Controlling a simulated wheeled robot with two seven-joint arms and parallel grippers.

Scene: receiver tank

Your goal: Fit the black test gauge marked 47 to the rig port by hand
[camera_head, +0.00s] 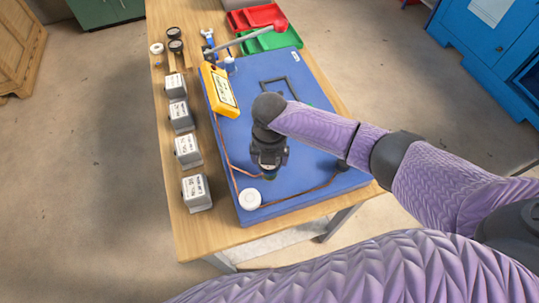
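Two small black round parts that look like gauges, one (172,33) behind the other (175,46), sit at the far left of the table. Their markings are too small to read, so I cannot tell which is 47. The rig is a blue board (312,135) with thin copper tubing and a white round part (250,199) at its near left corner. I cannot make out the port clearly. My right gripper (269,174) points down over the near part of the board, beside the tubing. Its fingertips are small and partly hidden, with a small greenish-brassy spot there. My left gripper is out of view.
Several grey labelled boxes (197,193) line the table's left side. A yellow labelled box (219,90) lies on the board's left edge. A grey lever with a red ball (280,24) crosses the far end, near red (250,16) and green (270,41) trays.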

